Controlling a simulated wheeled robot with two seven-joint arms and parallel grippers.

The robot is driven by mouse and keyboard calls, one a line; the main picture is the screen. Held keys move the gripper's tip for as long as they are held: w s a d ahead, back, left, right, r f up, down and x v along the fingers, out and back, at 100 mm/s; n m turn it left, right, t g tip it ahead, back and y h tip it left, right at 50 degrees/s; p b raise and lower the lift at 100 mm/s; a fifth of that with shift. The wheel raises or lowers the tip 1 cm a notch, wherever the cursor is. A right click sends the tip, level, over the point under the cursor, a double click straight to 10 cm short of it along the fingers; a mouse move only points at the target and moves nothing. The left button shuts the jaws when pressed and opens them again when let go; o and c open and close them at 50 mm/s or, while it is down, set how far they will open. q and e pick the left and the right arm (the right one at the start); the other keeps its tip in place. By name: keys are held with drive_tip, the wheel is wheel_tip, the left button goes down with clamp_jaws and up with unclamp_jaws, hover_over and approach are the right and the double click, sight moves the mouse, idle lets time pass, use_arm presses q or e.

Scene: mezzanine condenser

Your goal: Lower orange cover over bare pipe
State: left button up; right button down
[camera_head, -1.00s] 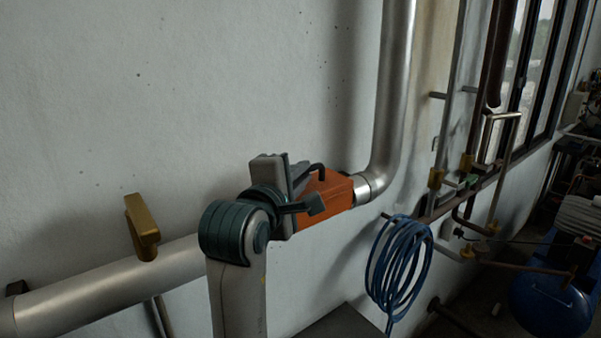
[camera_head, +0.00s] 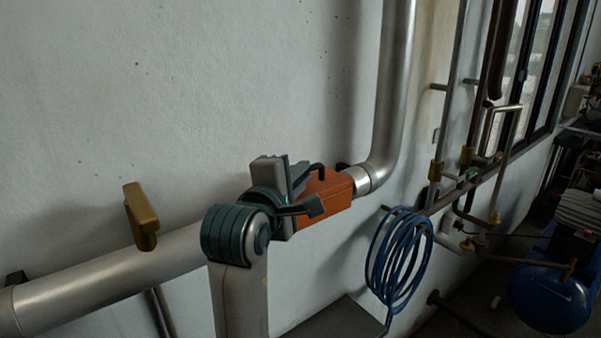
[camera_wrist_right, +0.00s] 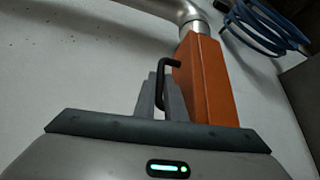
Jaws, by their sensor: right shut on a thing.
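The orange cover (camera_head: 328,192) is a box-like shell in line with the silver pipe, close to the wall. Its right end meets the pipe's bright collar (camera_head: 357,180) below the bend. It also shows in the right wrist view (camera_wrist_right: 207,80), with a black handle (camera_wrist_right: 167,70) on its side. My right gripper (camera_head: 312,185) is shut on the black handle; its grey fingers also show in the wrist view (camera_wrist_right: 160,100). The bare pipe under the cover is hidden, and my gripper and wrist block the cover's left end. My left gripper is not in view.
A brass lever valve (camera_head: 143,218) stands on the pipe (camera_head: 110,272) at left. A coiled blue hose (camera_head: 398,262) hangs right of my arm. Thinner pipes with brass fittings and a blue tank (camera_head: 548,300) are farther right. The wall above the pipe is bare.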

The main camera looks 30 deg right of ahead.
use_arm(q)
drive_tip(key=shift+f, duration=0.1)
use_arm(e)
drive_tip(key=shift+f, duration=0.4)
drive_tip(key=c, duration=1.7)
unclamp_jaws()
drive_tip(key=shift+c, duration=0.2)
